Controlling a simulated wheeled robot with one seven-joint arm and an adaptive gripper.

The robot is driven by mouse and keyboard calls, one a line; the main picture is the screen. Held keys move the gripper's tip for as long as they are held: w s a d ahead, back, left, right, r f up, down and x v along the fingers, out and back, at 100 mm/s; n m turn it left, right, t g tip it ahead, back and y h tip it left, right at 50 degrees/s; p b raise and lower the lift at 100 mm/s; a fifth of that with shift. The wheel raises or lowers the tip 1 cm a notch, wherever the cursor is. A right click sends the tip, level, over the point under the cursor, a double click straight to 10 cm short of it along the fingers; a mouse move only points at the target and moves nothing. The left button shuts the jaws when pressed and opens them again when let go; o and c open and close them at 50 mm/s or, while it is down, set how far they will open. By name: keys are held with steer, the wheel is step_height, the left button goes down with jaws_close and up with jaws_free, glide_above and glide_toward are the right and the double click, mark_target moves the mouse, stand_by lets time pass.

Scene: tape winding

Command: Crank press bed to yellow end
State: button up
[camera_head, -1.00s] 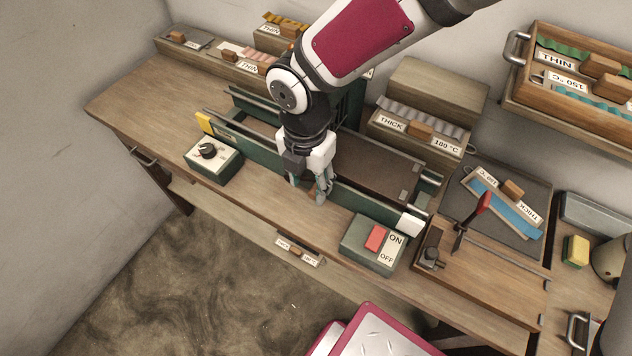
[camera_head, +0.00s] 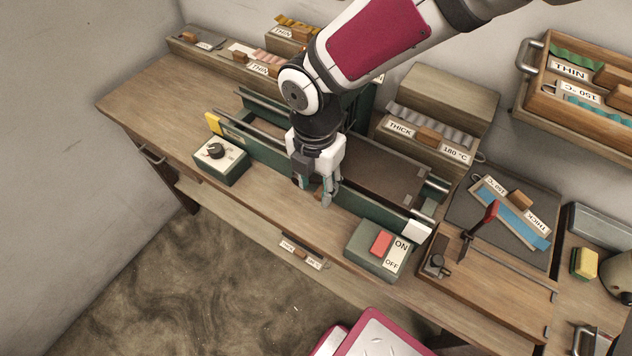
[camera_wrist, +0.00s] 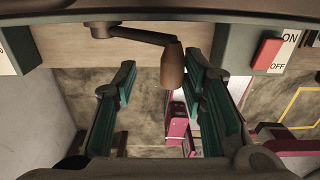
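The press (camera_head: 265,150) has a green frame with long rails on the bench. Its yellow end (camera_head: 212,123) is at the left and its white end (camera_head: 417,231) at the right. The dark flat bed (camera_head: 395,180) lies between the rails, right of my arm; my arm hides part of the press. In the wrist view the crank (camera_wrist: 140,34) is a dark arm with a brown wooden handle (camera_wrist: 173,66). My gripper (camera_head: 315,196) is at the front of the press, pointing down. Its teal-padded fingers (camera_wrist: 168,98) are open, with the handle between them, clear of both pads.
A dial box (camera_head: 221,160) stands left of my gripper and an ON/OFF switch box (camera_head: 376,248) right of it, both at the bench's front. A red-handled lever (camera_head: 483,222) stands further right. Labelled bins (camera_head: 428,135) line the back.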

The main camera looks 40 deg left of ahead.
step_height(320, 180, up, 12)
steer(key=shift+f, duration=0.2)
steer(key=shift+a, duration=0.1)
